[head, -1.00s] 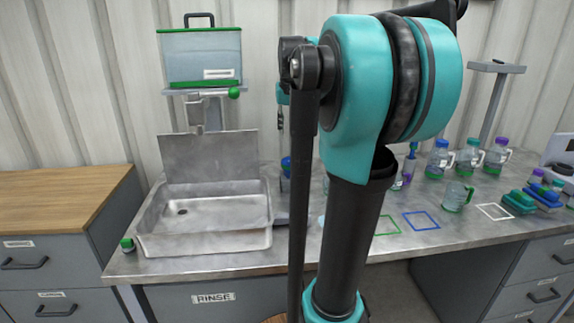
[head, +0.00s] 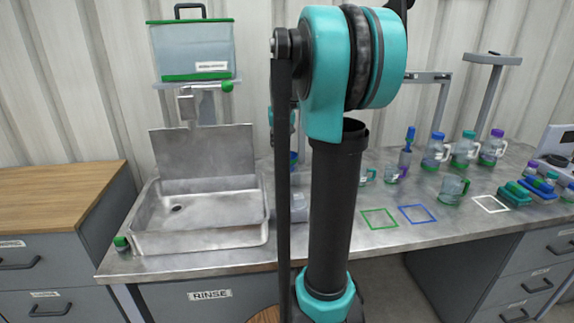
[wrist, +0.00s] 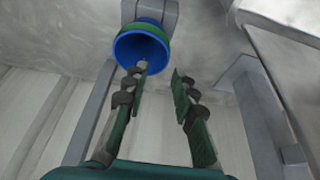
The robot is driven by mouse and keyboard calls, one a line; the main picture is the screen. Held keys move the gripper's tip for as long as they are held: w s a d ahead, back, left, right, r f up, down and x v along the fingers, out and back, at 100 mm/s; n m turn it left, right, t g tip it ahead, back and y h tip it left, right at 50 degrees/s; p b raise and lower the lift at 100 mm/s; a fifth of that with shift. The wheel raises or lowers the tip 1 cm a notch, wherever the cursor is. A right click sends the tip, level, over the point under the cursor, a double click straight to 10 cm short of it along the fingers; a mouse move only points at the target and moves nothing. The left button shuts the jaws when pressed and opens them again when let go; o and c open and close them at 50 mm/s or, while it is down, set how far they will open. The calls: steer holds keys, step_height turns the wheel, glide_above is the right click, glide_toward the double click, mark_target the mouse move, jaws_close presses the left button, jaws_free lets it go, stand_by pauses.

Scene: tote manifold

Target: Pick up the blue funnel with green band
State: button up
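The blue funnel with a green band (wrist: 133,50) shows near the top of the wrist view, its wide blue mouth facing the camera and the green band around its rim side. It appears to sit against a grey bracket (wrist: 160,12). My gripper (wrist: 160,73) is open and empty. Its left fingertip lies at the lower edge of the funnel in the picture; the right fingertip is apart from it, to the right. I cannot tell whether the left finger touches it. In the head view, a small blue part (head: 293,158) beside my arm may be the funnel, mostly hidden.
A metal sink (head: 200,240) stands left of my arm, with a green-lidded tank (head: 192,48) above it. Several bottles (head: 463,150), a mug (head: 453,188) and coloured blocks (head: 515,195) are at the right. Green (head: 380,218) and blue (head: 417,214) outlined squares on the bench are empty.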

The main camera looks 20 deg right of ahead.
mark_target(288, 165)
steer(key=shift+a+x, duration=0.15)
steer(key=shift+x, duration=1.25)
steer(key=shift+a+x, duration=0.2)
steer(key=shift+x, duration=1.15)
jaws_close()
